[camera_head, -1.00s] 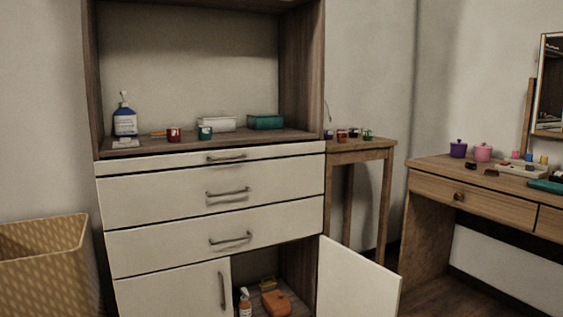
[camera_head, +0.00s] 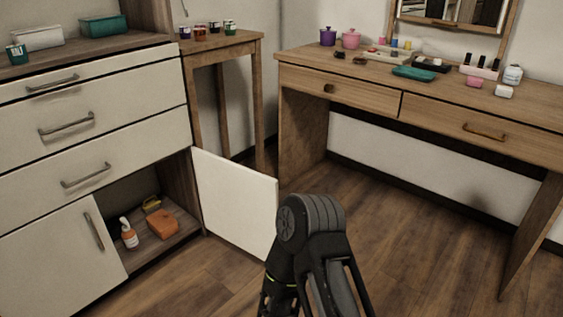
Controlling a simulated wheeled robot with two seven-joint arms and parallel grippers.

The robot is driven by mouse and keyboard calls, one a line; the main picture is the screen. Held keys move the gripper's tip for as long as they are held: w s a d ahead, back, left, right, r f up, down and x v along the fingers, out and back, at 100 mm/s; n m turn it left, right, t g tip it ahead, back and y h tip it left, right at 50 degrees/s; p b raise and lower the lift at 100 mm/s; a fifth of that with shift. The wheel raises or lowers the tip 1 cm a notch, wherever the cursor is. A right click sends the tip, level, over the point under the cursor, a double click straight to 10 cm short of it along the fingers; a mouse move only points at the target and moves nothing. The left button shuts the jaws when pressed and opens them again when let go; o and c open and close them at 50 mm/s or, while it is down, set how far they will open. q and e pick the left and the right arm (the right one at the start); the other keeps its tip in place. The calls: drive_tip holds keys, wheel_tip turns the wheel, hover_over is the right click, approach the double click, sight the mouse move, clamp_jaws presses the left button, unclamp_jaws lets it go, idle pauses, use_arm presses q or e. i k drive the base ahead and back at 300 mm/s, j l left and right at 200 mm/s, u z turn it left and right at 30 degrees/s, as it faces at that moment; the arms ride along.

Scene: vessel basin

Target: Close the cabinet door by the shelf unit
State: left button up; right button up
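The shelf unit (camera_head: 100,152) stands at the left, with white drawers above a lower cabinet. Its right cabinet door (camera_head: 232,200) is white and swung wide open, pointing out toward the room. The left door (camera_head: 62,250) is shut. Inside the open compartment are an orange box-like item (camera_head: 162,224), a small bottle with an orange label (camera_head: 128,233) and a yellowish item (camera_head: 151,204). A black arm of mine rises at the bottom centre, just right of the open door's free edge in the picture; whether it touches the door cannot be told. Neither gripper's fingers show.
A wooden desk (camera_head: 430,90) with pots, trays and a mirror stands at the right. A narrow wooden side table (camera_head: 222,46) with small jars stands behind the open door. Wooden floor (camera_head: 400,240) is clear in front of the desk.

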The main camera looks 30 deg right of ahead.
sight(239, 203)
drive_tip(key=i+l, duration=0.4)
drive_tip(key=l, duration=0.15)
drive_tip(key=i+l, duration=0.4)
drive_tip(key=l+z, duration=0.05)
drive_tip(key=l, duration=0.05)
